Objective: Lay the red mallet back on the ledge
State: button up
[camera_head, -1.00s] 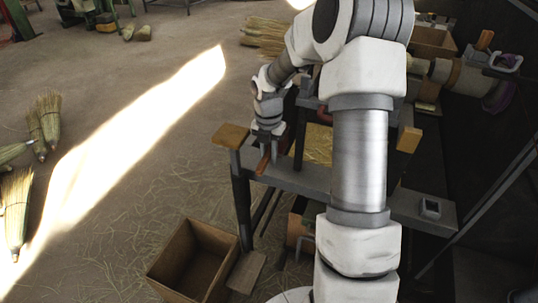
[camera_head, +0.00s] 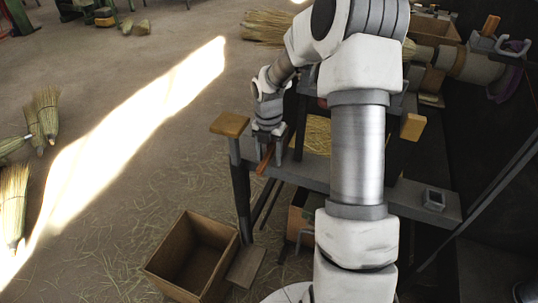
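My gripper (camera_head: 269,143) points down over the left part of the grey ledge (camera_head: 312,174) of the bench, near its front edge. The red mallet (camera_head: 264,163) shows as a short, slanted red-brown piece just below the fingers. It moves with my gripper, so the gripper seems shut on it. The rest of the mallet is hidden behind the gripper, and its head cannot be made out. I cannot tell whether the mallet touches the ledge.
A wooden block (camera_head: 230,124) tops the bench's left end; another (camera_head: 413,127) stands right of my arm. A small grey dish-like item (camera_head: 434,199) sits at the ledge's right end. An open wooden box (camera_head: 166,279) stands on the floor at front left.

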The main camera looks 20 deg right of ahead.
notch_tip(320, 180, up, 18)
jog(key=p, duration=0.5)
jog(key=shift+a+f+p, duration=0.15)
jog(key=shift+f+p, duration=0.1)
jog(key=shift+p, duration=0.15)
